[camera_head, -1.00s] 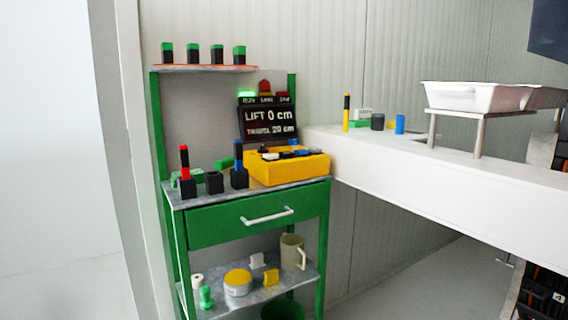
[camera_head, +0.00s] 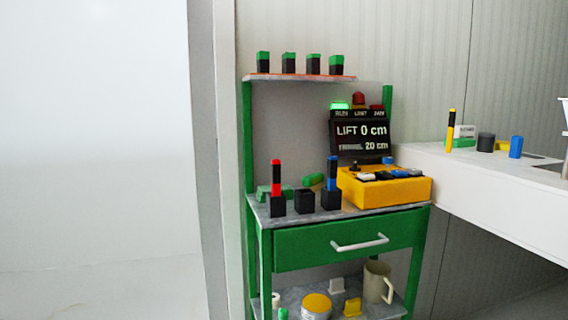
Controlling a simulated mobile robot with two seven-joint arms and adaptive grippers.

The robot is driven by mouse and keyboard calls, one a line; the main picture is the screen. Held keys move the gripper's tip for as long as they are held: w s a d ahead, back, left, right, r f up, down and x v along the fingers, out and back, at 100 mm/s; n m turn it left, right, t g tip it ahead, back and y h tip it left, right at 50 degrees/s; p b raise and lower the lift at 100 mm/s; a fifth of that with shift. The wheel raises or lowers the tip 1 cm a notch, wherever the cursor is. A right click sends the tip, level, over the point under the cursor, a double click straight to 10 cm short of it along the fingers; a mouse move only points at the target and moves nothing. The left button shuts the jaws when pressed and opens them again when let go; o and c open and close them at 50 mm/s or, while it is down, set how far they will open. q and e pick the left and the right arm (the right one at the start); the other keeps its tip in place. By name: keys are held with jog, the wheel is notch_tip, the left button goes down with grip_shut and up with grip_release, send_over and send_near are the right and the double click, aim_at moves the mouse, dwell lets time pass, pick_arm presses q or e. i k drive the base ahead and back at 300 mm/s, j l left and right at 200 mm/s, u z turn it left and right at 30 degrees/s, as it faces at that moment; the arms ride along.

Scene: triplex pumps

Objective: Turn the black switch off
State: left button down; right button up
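Behind the box a black display (camera_head: 361,137) reads "LIFT 0 cm" and "20 cm", with a lit green lamp (camera_head: 340,105) above. Neither gripper is in view.
The green cart (camera_head: 345,244) has a drawer with a white handle (camera_head: 360,243). Black holders stand left of the box, two with red-black and blue-black sticks. A white counter (camera_head: 500,180) adjoins on the right. The floor at left is clear.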

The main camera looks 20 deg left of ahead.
aim_at(355, 168)
jog(key=i+l+u, duration=0.75)
jog(key=l, duration=0.3)
jog(key=i+l+u, duration=0.25)
jog(key=l, duration=0.15)
